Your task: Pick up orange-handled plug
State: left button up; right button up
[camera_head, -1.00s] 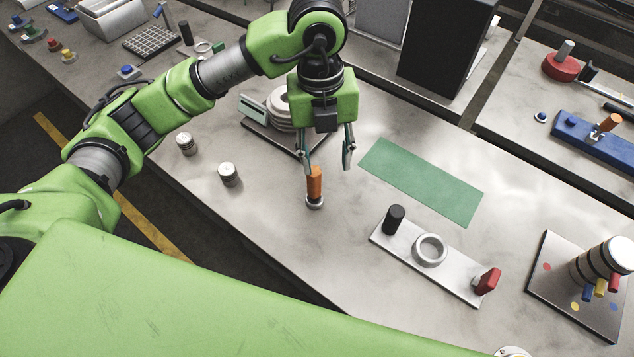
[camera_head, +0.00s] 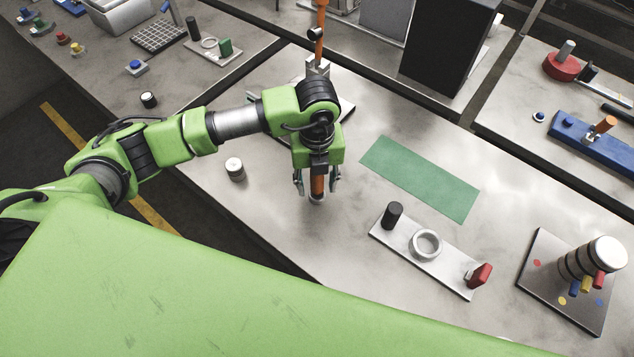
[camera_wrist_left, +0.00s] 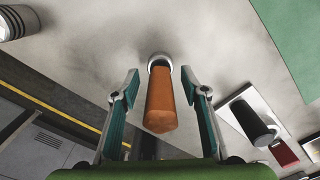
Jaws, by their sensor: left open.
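The orange-handled plug (camera_head: 317,186) stands upright on the grey table, with its metal base at the bottom. My left gripper (camera_head: 317,183) is above and around its handle in the head view, its fingers on either side. In the left wrist view the orange handle (camera_wrist_left: 161,100) lies between the two open fingers of my left gripper (camera_wrist_left: 161,90), with a gap on both sides. The fingers do not touch the handle there. My right gripper is not in view.
A green mat (camera_head: 420,178) lies to the right. A metal plate (camera_head: 408,244) with a black peg, a ring and a red block is at front right. The table around the plug is clear.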

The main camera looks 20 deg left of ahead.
pick_arm(q)
jog(key=shift+f, duration=0.6)
grip_shut()
jog(key=shift+w+r, duration=0.1)
jog(key=shift+r, duration=0.1)
